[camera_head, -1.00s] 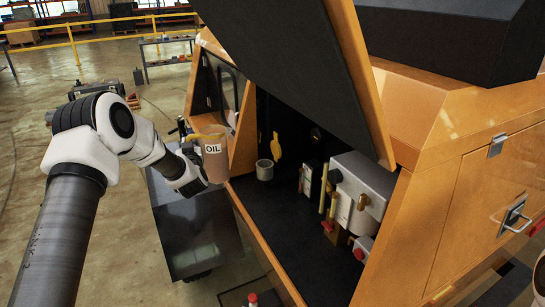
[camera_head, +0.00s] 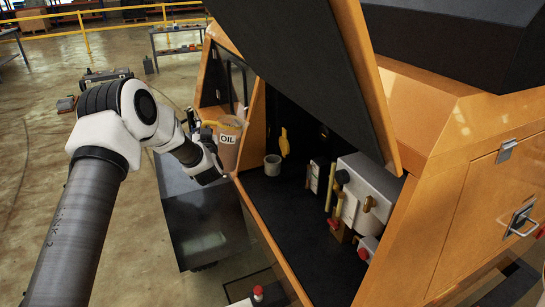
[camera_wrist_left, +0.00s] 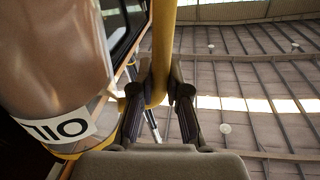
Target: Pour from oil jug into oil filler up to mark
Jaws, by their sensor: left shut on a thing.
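The oil jug (camera_head: 229,145) is a brown, translucent container with a white OIL label and a yellow handle. It is held roughly upright at the left edge of the open engine bay. My left gripper (camera_head: 209,140) is shut on its handle. In the left wrist view, my left fingers (camera_wrist_left: 159,105) close around the yellow handle, with the jug body (camera_wrist_left: 55,65) to their left. Inside the bay stands a grey engine block (camera_head: 368,190) with yellow tubes and red knobs. I cannot tell which fitting is the oil filler. My right gripper is not in view.
A raised dark panel (camera_head: 310,70) hangs over the bay. A small pale cup (camera_head: 272,165) stands on the dark bay floor (camera_head: 290,215), which is largely clear at the front. A dark cart (camera_head: 205,225) stands below my left arm. An orange sill edges the bay.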

